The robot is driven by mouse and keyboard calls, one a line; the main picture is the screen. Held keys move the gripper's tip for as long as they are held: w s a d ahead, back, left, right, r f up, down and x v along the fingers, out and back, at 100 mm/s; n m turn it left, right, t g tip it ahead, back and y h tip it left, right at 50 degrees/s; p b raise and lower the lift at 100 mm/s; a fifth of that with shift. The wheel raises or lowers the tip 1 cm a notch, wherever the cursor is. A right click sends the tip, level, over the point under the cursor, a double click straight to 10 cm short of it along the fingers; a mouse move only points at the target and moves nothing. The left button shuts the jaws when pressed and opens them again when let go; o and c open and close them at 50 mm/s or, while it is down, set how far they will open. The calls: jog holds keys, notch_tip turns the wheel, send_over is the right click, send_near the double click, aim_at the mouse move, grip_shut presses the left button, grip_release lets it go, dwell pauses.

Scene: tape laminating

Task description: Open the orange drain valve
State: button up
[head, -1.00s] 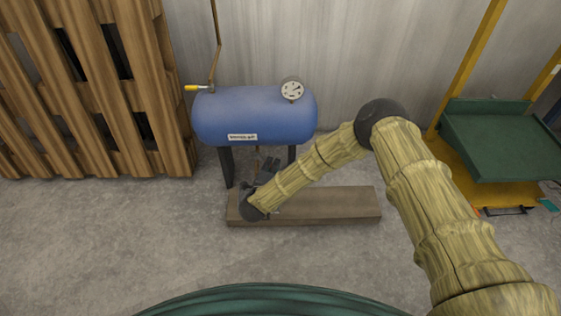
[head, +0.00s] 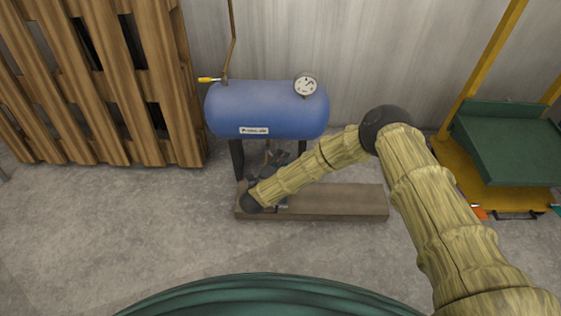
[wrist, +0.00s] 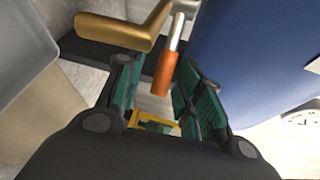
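The drain valve shows in the wrist view as an orange handle (wrist: 166,72) on a silvery stem, beside a brass-coloured pipe (wrist: 110,32). My gripper (wrist: 154,88) is open, with its two green-padded fingers on either side of the orange handle. There is a visible gap on the left; I cannot tell whether the right finger touches it. In the head view my gripper (head: 277,160) is under the blue tank (head: 265,108), between its dark legs. The orange handle is hidden there by the tank and my arm.
A wooden plank (head: 335,202) lies on the floor below my wrist. A yellow-handled valve (head: 208,80) and a gauge (head: 306,85) are on the tank. Wooden pallets (head: 95,70) stand at left, a green and yellow cart (head: 505,145) at right. The floor in front is clear.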

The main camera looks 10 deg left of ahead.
jog(key=v, duration=1.2)
